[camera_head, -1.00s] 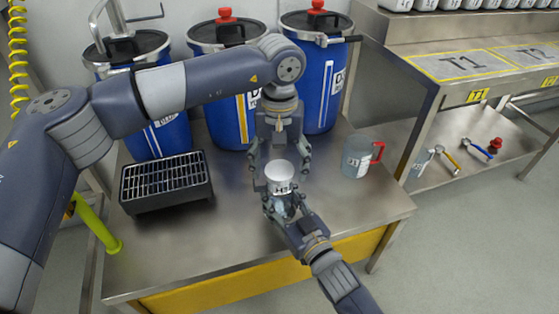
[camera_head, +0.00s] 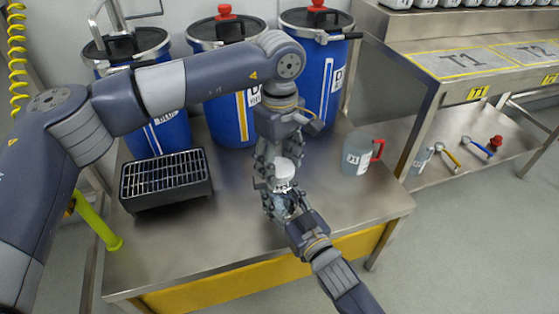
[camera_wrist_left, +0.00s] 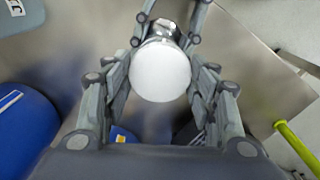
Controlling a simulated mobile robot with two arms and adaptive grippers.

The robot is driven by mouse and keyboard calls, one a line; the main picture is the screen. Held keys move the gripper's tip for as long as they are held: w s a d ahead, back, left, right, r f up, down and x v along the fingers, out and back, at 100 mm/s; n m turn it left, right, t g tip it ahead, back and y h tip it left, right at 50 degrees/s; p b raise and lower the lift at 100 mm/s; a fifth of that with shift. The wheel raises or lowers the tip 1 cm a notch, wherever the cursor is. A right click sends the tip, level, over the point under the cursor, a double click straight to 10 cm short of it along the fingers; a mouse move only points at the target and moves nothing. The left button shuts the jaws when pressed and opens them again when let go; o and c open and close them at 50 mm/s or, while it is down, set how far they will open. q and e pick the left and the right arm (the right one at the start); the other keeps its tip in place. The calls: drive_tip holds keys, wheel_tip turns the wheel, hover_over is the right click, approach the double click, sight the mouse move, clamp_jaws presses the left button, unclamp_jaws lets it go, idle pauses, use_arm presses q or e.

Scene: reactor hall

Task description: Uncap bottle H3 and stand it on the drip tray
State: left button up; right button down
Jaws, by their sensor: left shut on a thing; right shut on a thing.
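The bottle (camera_head: 284,186) has a white cap and is held above the bench, its body mostly hidden by fingers. My right gripper (camera_head: 284,203) is shut around the bottle's body from the front. My left gripper (camera_head: 276,172) is above it, pointing down, shut on the white cap. In the left wrist view the round white cap (camera_wrist_left: 160,71) sits between the fingers of my left gripper (camera_wrist_left: 161,80). The cap is still over the bottle; whether it is loosened I cannot tell. The black drip tray (camera_head: 166,199) with a metal grate stands empty on the bench's left.
A jug with a red handle (camera_head: 357,155) stands right of the grippers on the steel bench (camera_head: 240,235). Blue drums (camera_head: 228,110) stand behind. Tools (camera_head: 447,155) lie on the right-hand shelf. The bench between tray and grippers is clear.

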use_arm(q)
drive_tip(key=n, duration=0.3)
drive_tip(key=shift+n, duration=0.3)
drive_tip(key=n, duration=0.4)
drive_tip(key=shift+n, duration=0.4)
drive_tip(key=n, duration=1.6)
drive_tip(key=shift+n, duration=0.3)
drive_tip(key=n, duration=0.8)
